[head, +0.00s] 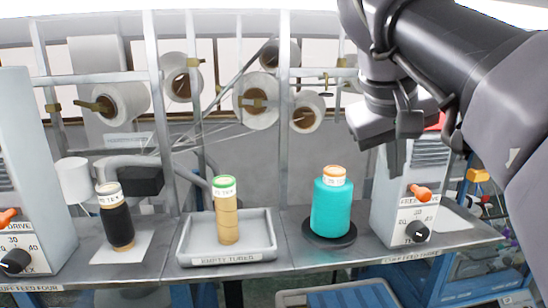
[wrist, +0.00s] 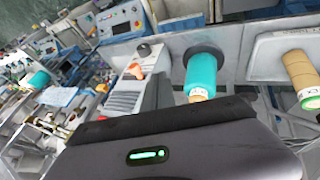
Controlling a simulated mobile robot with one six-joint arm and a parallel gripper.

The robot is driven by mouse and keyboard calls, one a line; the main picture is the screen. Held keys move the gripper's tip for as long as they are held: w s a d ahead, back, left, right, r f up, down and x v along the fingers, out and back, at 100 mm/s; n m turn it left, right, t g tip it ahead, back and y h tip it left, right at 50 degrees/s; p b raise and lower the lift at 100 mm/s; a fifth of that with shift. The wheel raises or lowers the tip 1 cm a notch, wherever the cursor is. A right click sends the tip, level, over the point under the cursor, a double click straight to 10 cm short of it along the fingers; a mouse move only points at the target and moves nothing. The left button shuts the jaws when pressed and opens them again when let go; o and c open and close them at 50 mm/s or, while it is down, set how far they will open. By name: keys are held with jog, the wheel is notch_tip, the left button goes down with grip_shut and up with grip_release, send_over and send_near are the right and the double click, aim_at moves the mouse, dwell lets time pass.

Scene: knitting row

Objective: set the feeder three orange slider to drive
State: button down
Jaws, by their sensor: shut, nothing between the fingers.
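The feeder three box (head: 398,190) is a pale grey unit at the right of the shelf in the head view, with its label (head: 410,257) on the shelf edge below. Its orange slider (head: 421,193) sticks out of the front, above a black dial knob (head: 417,232). I cannot read which setting the slider is at. My gripper (head: 396,168) is shut and empty, pointing down just above and left of the slider, apparently apart from it. In the wrist view, the orange slider (wrist: 136,71) shows beyond the dark gripper housing. The fingertips are hidden there.
A teal yarn cone (head: 332,207) stands on a black disc left of feeder three. A grey tray (head: 262,253) holds a tan tube (head: 227,215); a black cone (head: 117,222) stands farther left. The feeder four box (head: 25,180) is at the far left. Metal rails with white rolls stand behind.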

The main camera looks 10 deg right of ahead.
aim_at(413, 188)
jog(key=shift+w+d+f+b, duration=0.25)
jog(key=shift+w+d+f, duration=0.35)
jog(key=shift+d+f, duration=0.7)
jog(key=shift+w+d+f+b, duration=0.25)
jog(key=shift+w+d+f, duration=0.4)
jog(key=shift+d+f, duration=0.65)
jog(key=shift+w+d+f+b, duration=0.25)
jog(key=shift+w+d+f, duration=0.35)
jog(key=shift+d+f, duration=0.7)
jog(key=shift+d+r, duration=0.25)
jog(key=shift+r, duration=0.05)
jog(key=shift+h, duration=0.3)
jog(key=d+p, duration=0.2)
jog(key=d, duration=0.3)
jog(key=shift+s+d, duration=0.15)
jog(key=shift+d, duration=0.2)
